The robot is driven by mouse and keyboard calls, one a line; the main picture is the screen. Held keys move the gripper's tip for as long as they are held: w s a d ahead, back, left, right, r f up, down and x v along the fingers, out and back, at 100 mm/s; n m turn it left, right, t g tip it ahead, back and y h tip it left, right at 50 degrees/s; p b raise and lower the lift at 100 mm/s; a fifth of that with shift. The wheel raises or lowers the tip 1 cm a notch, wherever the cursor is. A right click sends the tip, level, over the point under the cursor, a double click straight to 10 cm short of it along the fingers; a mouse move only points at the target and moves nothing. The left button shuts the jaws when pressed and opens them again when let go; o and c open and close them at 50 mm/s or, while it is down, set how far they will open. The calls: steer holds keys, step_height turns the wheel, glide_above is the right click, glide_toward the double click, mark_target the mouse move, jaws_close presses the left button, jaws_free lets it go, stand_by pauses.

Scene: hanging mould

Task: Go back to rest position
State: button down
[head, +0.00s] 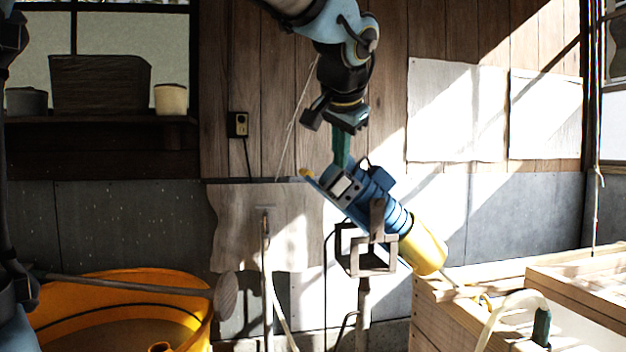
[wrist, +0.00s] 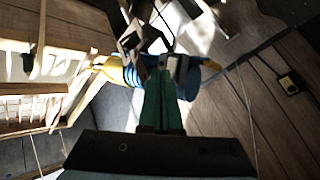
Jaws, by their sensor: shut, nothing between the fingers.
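My gripper (head: 340,150) hangs from the arm at the top middle of the head view, its green fingers pointing down and closed together. In the wrist view the green fingers (wrist: 162,95) also lie side by side with nothing visible between them. Their tips overlap the blue and yellow tool in the picture; I cannot tell whether they touch it. The blue and yellow tool (head: 372,197) sits tilted on a metal stand with a square bracket (head: 350,262), its yellow end (head: 424,248) low and to the right.
A large orange tub (head: 185,290) stands at the lower left with a long-handled tool over it. Wooden crates (head: 425,310) fill the lower right. A shelf (head: 100,119) with pots is at the left. A wooden wall with paper sheets (head: 455,110) is behind.

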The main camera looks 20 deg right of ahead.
steer(key=w+a+f+n+g+y, duration=0.1)
steer(key=w+a+f+n+g, duration=0.15)
steer(key=a+f, duration=0.75)
steer(key=w+a+f+n+g+y, duration=0.1)
steer(key=a+f+n+y, duration=0.15)
steer(key=a+f, duration=0.65)
steer(key=s+a+f+n+g, duration=0.1)
steer(key=s+a+f+n, duration=0.2)
steer(key=a+f, duration=0.3)
steer(key=s+a+f+n+g, duration=0.2)
steer(key=s+a+f, duration=0.3)
steer(key=f, duration=0.4)
steer(key=shift+s+a+f+n, duration=0.15)
steer(key=shift+a+f+n, duration=0.1)
steer(key=shift+a+n, duration=0.5)
